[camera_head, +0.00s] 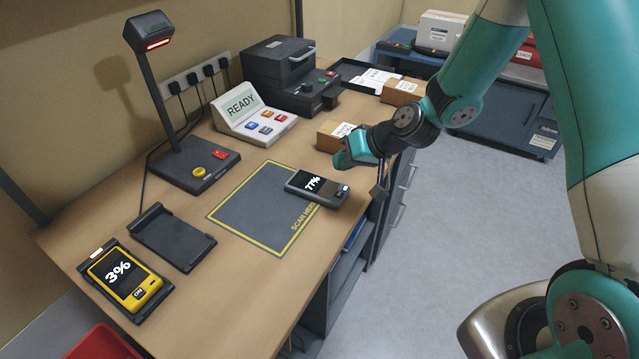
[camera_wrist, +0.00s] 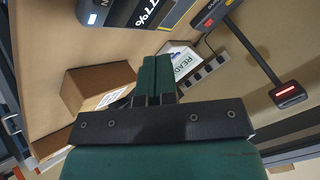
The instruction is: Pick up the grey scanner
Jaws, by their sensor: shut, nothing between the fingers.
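The grey scanner (camera_head: 317,188) lies flat with its screen up, reading 77%, across the right corner of the dark scan mat (camera_head: 250,212) near the desk's front edge. In the wrist view part of the scanner (camera_wrist: 140,14) shows at the top, cut off by the frame edge. My gripper (camera_head: 344,160) is above the desk edge, just beyond and right of the scanner, apart from it. In the wrist view the green fingers (camera_wrist: 157,75) are together with nothing between them.
A cardboard box (camera_head: 336,135) stands close behind my gripper. A yellow scanner (camera_head: 124,277) reading 3% sits in a cradle at the left, beside an empty cradle (camera_head: 173,238). A lamp-like stand (camera_head: 187,164) and READY panel (camera_head: 254,115) stand at the back.

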